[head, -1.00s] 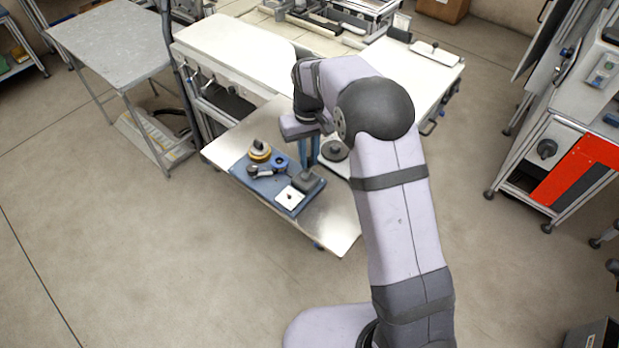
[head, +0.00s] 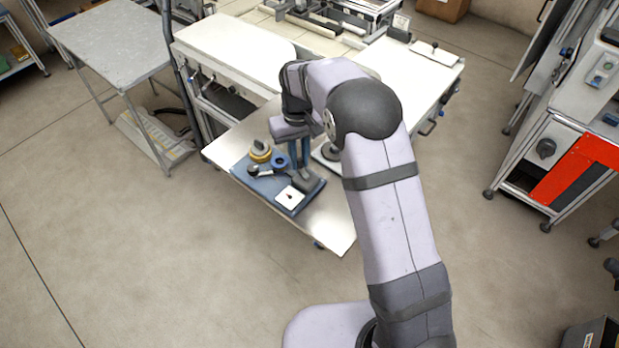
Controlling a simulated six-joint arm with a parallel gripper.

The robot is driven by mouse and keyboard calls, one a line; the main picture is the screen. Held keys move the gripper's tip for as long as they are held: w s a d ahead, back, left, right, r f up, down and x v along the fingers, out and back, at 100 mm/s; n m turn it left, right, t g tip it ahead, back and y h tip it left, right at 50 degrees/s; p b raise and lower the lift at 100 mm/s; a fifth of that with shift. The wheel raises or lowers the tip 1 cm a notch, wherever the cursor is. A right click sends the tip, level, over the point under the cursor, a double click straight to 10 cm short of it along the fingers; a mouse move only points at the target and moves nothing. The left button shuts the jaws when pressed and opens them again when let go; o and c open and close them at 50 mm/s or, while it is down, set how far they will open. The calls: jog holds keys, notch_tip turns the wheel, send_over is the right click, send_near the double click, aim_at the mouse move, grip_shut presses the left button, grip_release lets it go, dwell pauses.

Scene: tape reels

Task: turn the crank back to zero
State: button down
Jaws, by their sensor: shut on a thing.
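The crank device sits on a blue base plate (head: 262,187) on the low bench. A grey block (head: 308,184) stands at its right end beside a white dial card (head: 290,197) with a small dark reddish mark, too small to read. My gripper (head: 298,168) points down at the right part of the plate, just behind the grey block. It is shut on the crank, whose handle is mostly hidden by the fingers. A blue ring (head: 280,161) and a black-knobbed lever (head: 254,170) lie left of the fingers.
A dark round reel (head: 330,152) on a pale plate stands right of my gripper, partly behind my arm. The bench (head: 325,222) is bare at its front right. A white worktop (head: 235,50) rises behind it.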

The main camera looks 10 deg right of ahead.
jog(key=shift+s+a, duration=0.1)
jog(key=shift+s, duration=0.05)
jog(key=shift+s+a, duration=0.4)
jog(key=shift+a, duration=0.05)
dwell(0.5)
jog(key=shift+s+a, duration=0.25)
jog(key=shift+s, duration=0.45)
